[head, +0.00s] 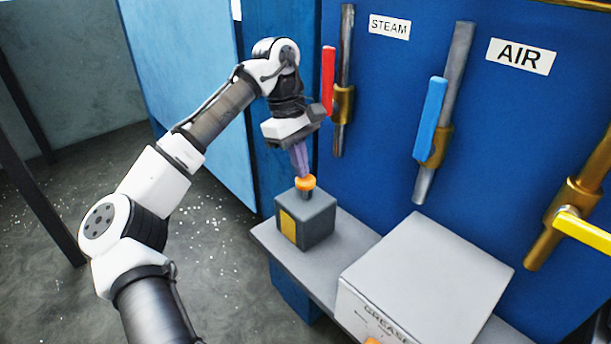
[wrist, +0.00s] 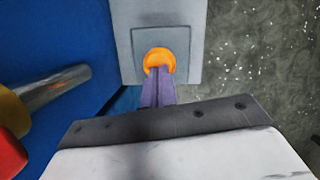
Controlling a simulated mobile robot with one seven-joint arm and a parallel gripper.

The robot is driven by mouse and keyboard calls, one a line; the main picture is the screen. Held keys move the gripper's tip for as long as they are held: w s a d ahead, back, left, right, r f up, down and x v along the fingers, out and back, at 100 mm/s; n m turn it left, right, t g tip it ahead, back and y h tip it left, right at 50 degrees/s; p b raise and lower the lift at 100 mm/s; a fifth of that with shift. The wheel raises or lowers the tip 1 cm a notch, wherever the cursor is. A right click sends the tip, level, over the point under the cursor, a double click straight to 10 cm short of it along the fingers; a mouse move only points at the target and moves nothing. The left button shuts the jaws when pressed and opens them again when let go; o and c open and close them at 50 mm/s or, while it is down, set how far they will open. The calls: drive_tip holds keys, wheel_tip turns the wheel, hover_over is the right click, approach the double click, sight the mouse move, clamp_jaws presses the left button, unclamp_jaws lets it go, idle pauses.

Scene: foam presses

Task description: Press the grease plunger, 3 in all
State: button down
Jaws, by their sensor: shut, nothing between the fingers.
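The grease plunger has an orange cap (head: 306,183) on top of a grey box (head: 318,222) with a yellow panel on its front. The box stands on a grey shelf (head: 265,236). My gripper (head: 304,174) is shut and points down, with its purple fingertips at the orange cap. In the wrist view the gripper (wrist: 158,75) overlaps the near edge of the orange cap (wrist: 160,58). I cannot tell whether the tips touch it or are just above it. Some of the stem shows below the cap.
A white box (head: 430,270) lettered GREASE stands to the right on the shelf. Behind are a blue panel with a red-handled STEAM valve (head: 328,80), a blue-handled AIR valve (head: 431,118) and a yellow handle (head: 582,233). Open floor lies to the left.

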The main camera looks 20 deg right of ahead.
drive_tip(key=x, duration=0.3)
drive_tip(key=shift+w+a+f+b, duration=0.2)
drive_tip(key=shift+w+f+b, duration=0.05)
drive_tip(key=shift+f+b, duration=0.1)
drive_tip(key=shift+w+r+p, duration=0.2)
drive_tip(key=shift+r+p, duration=0.25)
drive_tip(key=shift+p, duration=0.05)
drive_tip(key=shift+w+a+r+p, duration=0.45)
drive_tip(key=shift+w+p, duration=0.25)
drive_tip(key=shift+p, duration=0.5)
drive_tip(key=shift+w+a+p, duration=0.25)
drive_tip(key=shift+w+p, duration=0.1)
drive_tip(key=shift+w+f, duration=0.15)
drive_tip(key=shift+f, duration=0.1)
drive_tip(key=shift+r, duration=0.15)
drive_tip(key=p+v, duration=0.1)
drive_tip(key=v, duration=1.2)
drive_tip(key=shift+r, duration=0.3)
